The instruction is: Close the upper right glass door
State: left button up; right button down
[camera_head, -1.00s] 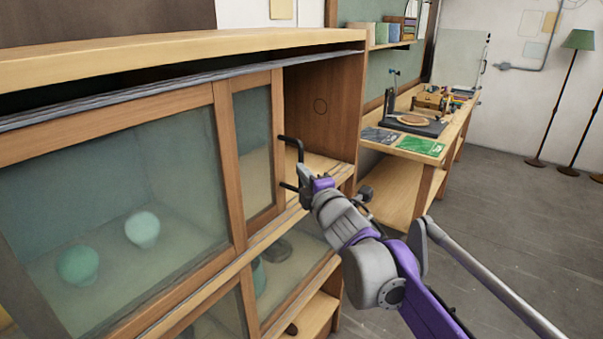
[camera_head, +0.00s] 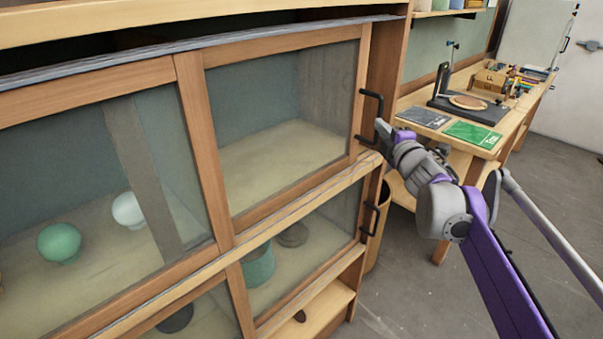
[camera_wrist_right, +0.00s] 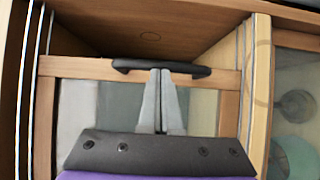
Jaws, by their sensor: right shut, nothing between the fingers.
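The upper right glass door (camera_head: 285,110) has a wooden frame and a black bar handle (camera_head: 370,112) on its right edge. It covers most of the right half of the upper compartment. A strip of brown side panel (camera_head: 388,75) shows beyond its right edge. My right gripper (camera_head: 379,126) is shut and empty at the handle. In the right wrist view the two fingertips (camera_wrist_right: 160,73) are together at the middle of the handle (camera_wrist_right: 185,69), seemingly touching it. That view shows bare brown panel (camera_wrist_right: 150,30) beyond the handle. My left gripper is not in view.
A workbench (camera_head: 480,145) stands right of the cabinet. Open floor lies at the lower right.

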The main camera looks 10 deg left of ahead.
jog(key=w+d+p, duration=0.1)
jog(key=w+d, duration=0.5)
jog(key=w, duration=0.2)
jog(key=shift+w+r+p, duration=0.15)
jog(key=shift+p, duration=0.2)
jog(key=shift+a, duration=0.1)
